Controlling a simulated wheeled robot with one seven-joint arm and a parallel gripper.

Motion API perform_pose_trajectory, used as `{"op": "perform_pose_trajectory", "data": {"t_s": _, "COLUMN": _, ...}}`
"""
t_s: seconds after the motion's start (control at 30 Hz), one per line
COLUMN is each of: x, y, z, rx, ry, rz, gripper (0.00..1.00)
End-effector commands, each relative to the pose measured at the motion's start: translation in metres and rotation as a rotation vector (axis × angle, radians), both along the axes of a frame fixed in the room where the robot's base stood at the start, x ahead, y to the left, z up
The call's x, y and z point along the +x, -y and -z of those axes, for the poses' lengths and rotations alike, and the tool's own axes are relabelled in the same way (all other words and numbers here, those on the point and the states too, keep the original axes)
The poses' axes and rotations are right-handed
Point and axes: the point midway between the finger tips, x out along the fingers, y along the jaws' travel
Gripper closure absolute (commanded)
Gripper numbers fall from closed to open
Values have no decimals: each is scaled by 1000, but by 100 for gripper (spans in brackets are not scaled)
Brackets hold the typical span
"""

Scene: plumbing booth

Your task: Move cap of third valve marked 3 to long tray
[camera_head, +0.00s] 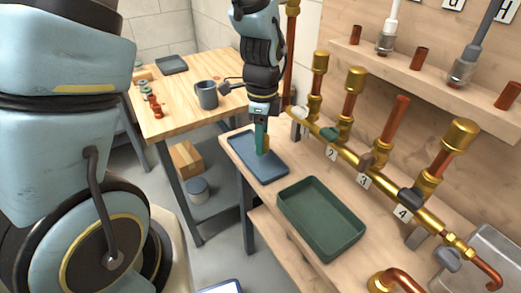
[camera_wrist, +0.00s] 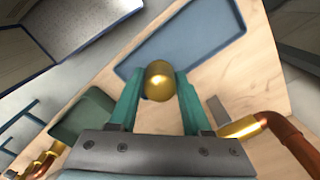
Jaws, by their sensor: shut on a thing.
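My gripper (camera_head: 262,146) is shut on a round brass cap (camera_wrist: 158,82), which sits between the teal fingertips in the wrist view. In the head view the gripper points down over the long blue tray (camera_head: 268,172), and the cap is mostly hidden by the fingers. In the wrist view the blue tray (camera_wrist: 215,38) lies below and beyond the cap and looks empty. I cannot tell whether the cap touches it. The third riser pipe (camera_head: 396,115), above the label 3 (camera_head: 363,181), has a bare copper top.
A wider green tray (camera_head: 320,222) lies empty in front of the blue one. Brass caps remain on the other risers, as on the fourth (camera_head: 459,134). The brass manifold runs along the bench's back. A mug (camera_head: 207,95) stands on the far table.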

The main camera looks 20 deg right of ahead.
Motion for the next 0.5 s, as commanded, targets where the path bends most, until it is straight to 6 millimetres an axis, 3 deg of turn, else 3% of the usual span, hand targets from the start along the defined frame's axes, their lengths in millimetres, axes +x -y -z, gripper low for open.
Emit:
{"op": "perform_pose_trajectory", "data": {"t_s": 0.3, "x": 0, "y": 0, "z": 38, "rx": 1, "ry": -2, "rz": -1, "gripper": 100}}
{"op": "perform_pose_trajectory", "data": {"t_s": 0.5, "x": 0, "y": 0, "z": 44, "rx": -1, "ry": 1, "rz": -3, "gripper": 100}}
